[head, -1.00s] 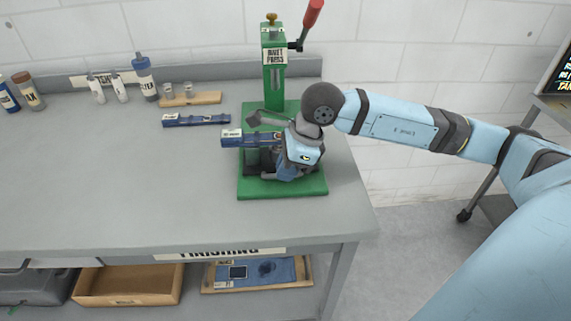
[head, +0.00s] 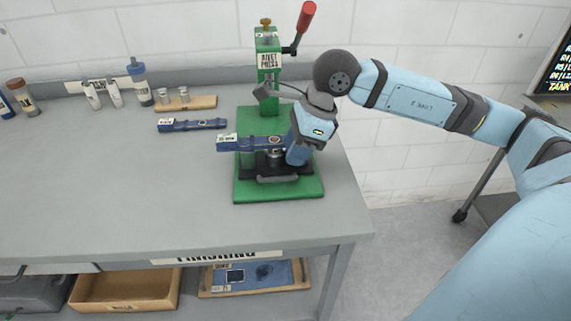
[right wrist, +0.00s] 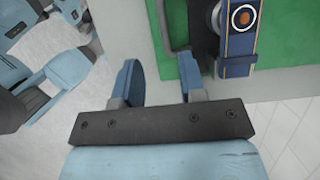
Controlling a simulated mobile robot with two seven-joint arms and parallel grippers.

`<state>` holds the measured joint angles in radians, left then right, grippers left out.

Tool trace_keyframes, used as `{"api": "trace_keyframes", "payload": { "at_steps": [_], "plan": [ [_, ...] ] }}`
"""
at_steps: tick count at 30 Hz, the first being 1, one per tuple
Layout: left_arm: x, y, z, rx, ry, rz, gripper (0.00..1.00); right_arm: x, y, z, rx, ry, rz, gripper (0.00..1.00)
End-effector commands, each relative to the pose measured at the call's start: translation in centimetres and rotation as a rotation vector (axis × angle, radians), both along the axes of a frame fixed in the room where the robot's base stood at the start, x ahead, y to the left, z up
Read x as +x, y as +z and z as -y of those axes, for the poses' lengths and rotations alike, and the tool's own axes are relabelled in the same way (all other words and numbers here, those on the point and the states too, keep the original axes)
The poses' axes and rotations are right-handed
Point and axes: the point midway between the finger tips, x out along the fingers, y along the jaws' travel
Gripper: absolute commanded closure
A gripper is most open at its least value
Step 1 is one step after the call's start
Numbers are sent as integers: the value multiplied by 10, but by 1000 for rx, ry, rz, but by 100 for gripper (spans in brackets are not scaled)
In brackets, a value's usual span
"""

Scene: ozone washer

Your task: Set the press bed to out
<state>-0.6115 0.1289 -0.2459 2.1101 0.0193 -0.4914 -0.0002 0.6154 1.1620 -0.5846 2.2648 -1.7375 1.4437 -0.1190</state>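The green press (head: 267,75) stands upright on the bench with a red-tipped lever. Its dark bed (head: 262,167) sits over the green base plate (head: 278,195), with a grey bar handle (head: 277,179) along its front edge. My right gripper (right wrist: 160,76) is open with nothing between its fingers. In the right wrist view the handle (right wrist: 166,28) is beyond the right finger, apparently clear of it. My left gripper is out of view.
Another blue strap (head: 192,125) lies on the bench. Bottles and a wooden block (head: 186,103) are at the back left. The left front bench is clear.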

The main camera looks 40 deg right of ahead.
Motion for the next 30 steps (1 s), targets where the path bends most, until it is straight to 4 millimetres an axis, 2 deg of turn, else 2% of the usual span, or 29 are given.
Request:
{"api": "trace_keyframes", "payload": {
  "at_steps": [3, 10, 15, 30],
  "plan": [
    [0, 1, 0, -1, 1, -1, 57, -5, 26, 9, -3, -1, 3, 62],
    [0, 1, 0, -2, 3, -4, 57, -12, 55, 19, -2, 0, 1, 62],
    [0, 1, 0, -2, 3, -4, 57, -14, 61, 21, 0, 2, -2, 62],
    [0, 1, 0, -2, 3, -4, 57, -14, 61, 21, 0, 2, -2, 62]
  ]
}}
